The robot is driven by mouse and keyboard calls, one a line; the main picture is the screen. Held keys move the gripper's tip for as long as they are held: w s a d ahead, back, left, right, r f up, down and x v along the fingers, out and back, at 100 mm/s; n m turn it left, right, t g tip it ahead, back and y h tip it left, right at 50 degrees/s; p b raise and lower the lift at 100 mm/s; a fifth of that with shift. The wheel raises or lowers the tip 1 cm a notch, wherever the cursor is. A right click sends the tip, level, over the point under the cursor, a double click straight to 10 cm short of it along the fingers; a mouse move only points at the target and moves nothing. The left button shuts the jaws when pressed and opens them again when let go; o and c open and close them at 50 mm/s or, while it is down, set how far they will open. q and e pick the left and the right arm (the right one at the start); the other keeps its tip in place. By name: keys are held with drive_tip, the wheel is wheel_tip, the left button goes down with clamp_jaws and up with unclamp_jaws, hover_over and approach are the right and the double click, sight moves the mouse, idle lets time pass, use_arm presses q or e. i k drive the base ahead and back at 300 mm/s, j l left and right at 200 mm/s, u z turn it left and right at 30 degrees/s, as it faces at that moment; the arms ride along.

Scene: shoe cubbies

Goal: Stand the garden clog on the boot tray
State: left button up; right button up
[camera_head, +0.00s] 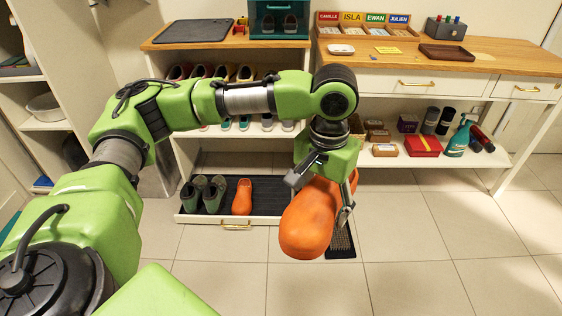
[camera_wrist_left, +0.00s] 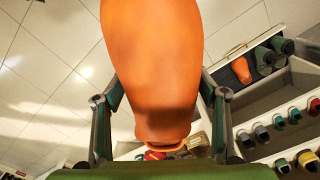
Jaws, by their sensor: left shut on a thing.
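An orange garden clog (camera_head: 307,222) is held in my left gripper (camera_head: 322,198), whose fingers close on its two sides. The clog hangs in the air in front of the shelves, toe toward the camera. In the left wrist view the clog (camera_wrist_left: 152,60) fills the middle between the fingers (camera_wrist_left: 158,125). The boot tray (camera_head: 264,196) is a black ribbed mat in a low pull-out drawer at floor level, left of the held clog. A second orange clog (camera_head: 242,197) stands on it, beside a pair of dark green boots (camera_head: 203,193). My right gripper is not in view.
Shelves of shoes (camera_head: 240,123) rise above the tray. A dark bristle mat (camera_head: 341,240) lies on the floor behind the clog. A bench (camera_head: 430,62) at right holds trays and boxes. A teal spray bottle (camera_head: 458,138) stands on its lower shelf. The tray is bare right of the second clog.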

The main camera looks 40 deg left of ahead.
sight(268, 201)
drive_tip(key=i+j+u, duration=0.2)
drive_tip(key=i+j, duration=0.15)
drive_tip(key=i, duration=0.15)
drive_tip(key=i+j+u, duration=0.15)
drive_tip(key=i+j, duration=0.15)
drive_tip(key=i, duration=0.2)
